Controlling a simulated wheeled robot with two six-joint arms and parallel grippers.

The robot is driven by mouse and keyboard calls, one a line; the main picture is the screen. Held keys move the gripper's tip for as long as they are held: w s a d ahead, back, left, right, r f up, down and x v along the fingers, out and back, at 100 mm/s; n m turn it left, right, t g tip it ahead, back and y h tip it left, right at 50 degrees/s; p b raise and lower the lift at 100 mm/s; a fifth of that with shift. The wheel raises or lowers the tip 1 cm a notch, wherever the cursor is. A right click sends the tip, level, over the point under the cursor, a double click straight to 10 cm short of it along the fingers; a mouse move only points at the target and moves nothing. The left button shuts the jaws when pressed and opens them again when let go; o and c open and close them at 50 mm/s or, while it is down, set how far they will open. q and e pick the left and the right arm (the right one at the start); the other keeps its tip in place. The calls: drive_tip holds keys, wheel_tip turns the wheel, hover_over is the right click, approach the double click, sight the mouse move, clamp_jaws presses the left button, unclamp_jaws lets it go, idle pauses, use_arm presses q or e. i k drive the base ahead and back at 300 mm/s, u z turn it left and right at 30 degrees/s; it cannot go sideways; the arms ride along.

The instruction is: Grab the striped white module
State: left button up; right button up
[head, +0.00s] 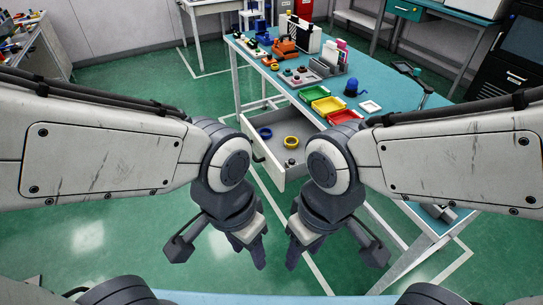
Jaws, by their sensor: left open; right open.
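A white upright block with dark markings (301,35) stands at the far end of the blue-topped workbench (393,96). It looks like the striped white module, but it is too small to make out its stripes clearly. My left gripper (249,252) and my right gripper (302,252) hang close together in the lower middle of the head view, pointing down. Both are open and empty, above the floor in front of the bench and far from the block.
An open drawer (249,130) with a blue ring (265,133) and a yellow ring (291,142) juts from the bench. Green (313,92), yellow (328,105) and red (345,117) trays line its edge. An orange device (285,47) sits near the block. Green floor (120,240) lies clear at left.

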sight(291, 163)
drive_tip(key=z, duration=0.05)
drive_tip(key=k, duration=0.65)
drive_tip(key=u, duration=0.8)
drive_tip(key=i, duration=1.35)
drive_tip(key=z, duration=0.25)
drive_tip(key=i, duration=0.55)
drive_tip(key=z, duration=0.95)
drive_tip(key=i, duration=0.35)
drive_tip(key=z, duration=0.4)
